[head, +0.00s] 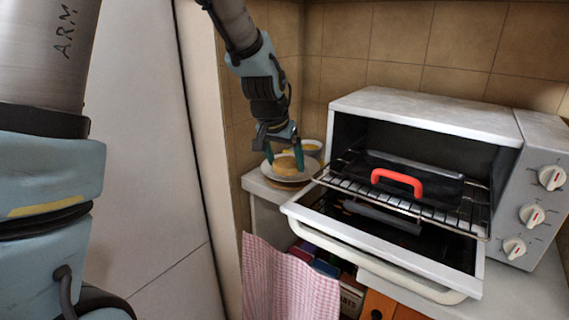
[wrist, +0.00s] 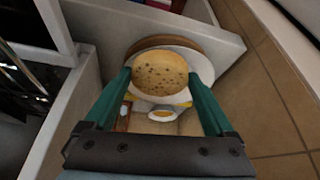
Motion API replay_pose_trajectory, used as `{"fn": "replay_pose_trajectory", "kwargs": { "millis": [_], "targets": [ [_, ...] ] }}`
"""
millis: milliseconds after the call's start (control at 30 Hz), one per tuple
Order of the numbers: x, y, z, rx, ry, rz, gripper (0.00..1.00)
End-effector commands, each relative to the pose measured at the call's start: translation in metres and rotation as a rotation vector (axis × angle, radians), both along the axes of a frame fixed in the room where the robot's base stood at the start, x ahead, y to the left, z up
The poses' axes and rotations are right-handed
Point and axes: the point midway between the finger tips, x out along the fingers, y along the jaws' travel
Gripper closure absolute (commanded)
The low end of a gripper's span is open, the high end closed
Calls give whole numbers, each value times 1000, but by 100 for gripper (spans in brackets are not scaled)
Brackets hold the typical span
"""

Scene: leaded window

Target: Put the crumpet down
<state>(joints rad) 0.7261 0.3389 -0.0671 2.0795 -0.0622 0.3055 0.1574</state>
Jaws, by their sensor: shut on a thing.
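The crumpet (wrist: 160,75) is round, pale golden and pitted with small holes. My gripper (wrist: 162,82) is shut on it, with one green finger at each side. In the head view my gripper (head: 285,158) points down over a white plate (head: 272,174), and the crumpet (head: 286,165) shows between the fingers, just above or on the plate. In the wrist view the plate (wrist: 203,68) shows around and behind the crumpet. I cannot tell whether the crumpet touches the plate.
A toaster oven (head: 428,106) stands to the right with its door down and a rack pulled out, bearing a tray with a red handle (head: 398,180). A bowl (head: 312,148) is close behind the plate. A checked cloth (head: 290,285) hangs below. The tiled wall (head: 400,35) is behind.

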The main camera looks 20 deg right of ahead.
Motion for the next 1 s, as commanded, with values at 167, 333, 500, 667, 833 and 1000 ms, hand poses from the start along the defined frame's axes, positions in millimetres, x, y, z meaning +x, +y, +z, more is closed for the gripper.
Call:
{"fn": "replay_pose_trajectory", "kwargs": {
  "millis": [167,333,500,667,833,1000],
  "targets": [
    [0,0,-16,2,1,0,66],
    [0,0,-16,0,0,0,66],
    [0,0,-20,0,0,0,66],
    [0,0,-24,0,0,0,66],
    [0,0,-22,0,0,0,0],
    [0,0,-22,0,0,0,0]
  ]
}}
